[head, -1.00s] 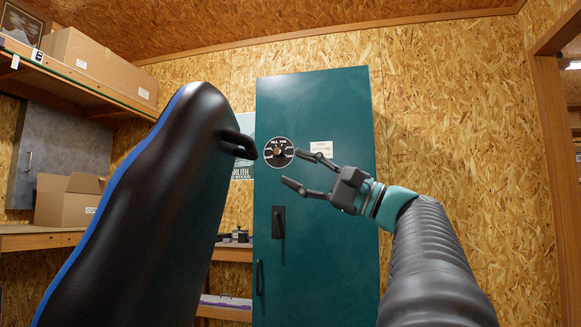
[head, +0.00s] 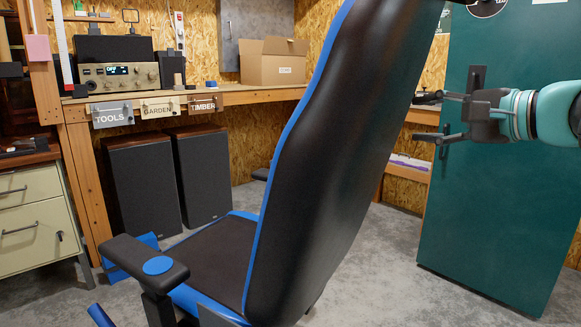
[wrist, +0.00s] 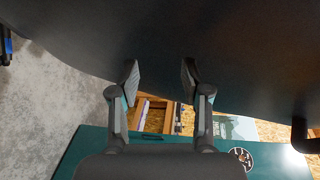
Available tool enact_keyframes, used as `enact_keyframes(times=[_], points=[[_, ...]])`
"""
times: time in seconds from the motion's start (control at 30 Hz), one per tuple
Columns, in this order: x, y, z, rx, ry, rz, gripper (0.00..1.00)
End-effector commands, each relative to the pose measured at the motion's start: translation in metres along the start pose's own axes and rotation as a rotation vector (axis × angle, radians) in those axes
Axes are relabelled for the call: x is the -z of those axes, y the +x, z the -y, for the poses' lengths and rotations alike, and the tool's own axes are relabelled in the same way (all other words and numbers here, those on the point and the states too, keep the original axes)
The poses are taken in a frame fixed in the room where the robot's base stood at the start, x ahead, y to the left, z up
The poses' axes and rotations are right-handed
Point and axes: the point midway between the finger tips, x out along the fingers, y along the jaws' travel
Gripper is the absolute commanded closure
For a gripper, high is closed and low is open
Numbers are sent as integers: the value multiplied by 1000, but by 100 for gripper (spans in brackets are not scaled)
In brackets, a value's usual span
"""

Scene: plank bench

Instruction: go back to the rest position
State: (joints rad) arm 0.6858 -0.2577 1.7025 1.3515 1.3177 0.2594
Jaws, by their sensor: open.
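My gripper (head: 440,117) is at the right of the head view, in front of the teal cabinet (head: 502,190). Its two fingers are spread apart with nothing between them. In the wrist view my gripper (wrist: 160,82) also shows open and empty, with the dark chair back (wrist: 225,45) filling the view beyond the fingertips. The gap between fingers and chair back is hard to judge. The cabinet's round dial (wrist: 240,158) shows at the bottom of the wrist view, and only its lower edge (head: 487,6) shows in the head view.
A black and blue office chair (head: 335,150) stands close in the middle, left of my gripper. A bench (head: 235,97) with an amplifier (head: 118,76) and an open carton (head: 273,62) runs behind it. Two speakers (head: 143,185) stand below. A drawer unit (head: 30,215) is at left.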

Motion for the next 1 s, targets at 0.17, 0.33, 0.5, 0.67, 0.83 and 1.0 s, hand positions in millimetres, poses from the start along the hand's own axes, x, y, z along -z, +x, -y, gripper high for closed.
enact_keyframes(times=[0.17, 0.33, 0.5, 0.67, 0.83, 1.0], points=[[-54, 23, -83, -299, -167, 23, 53], [-96, 16, -164, -567, -399, 72, 53], [-126, -11, -239, -804, -692, 145, 53], [-138, -38, -289, -951, -947, 202, 53], [-139, -53, -315, -1022, -1106, 231, 53], [-138, -57, -322, -1039, -1144, 236, 53]])
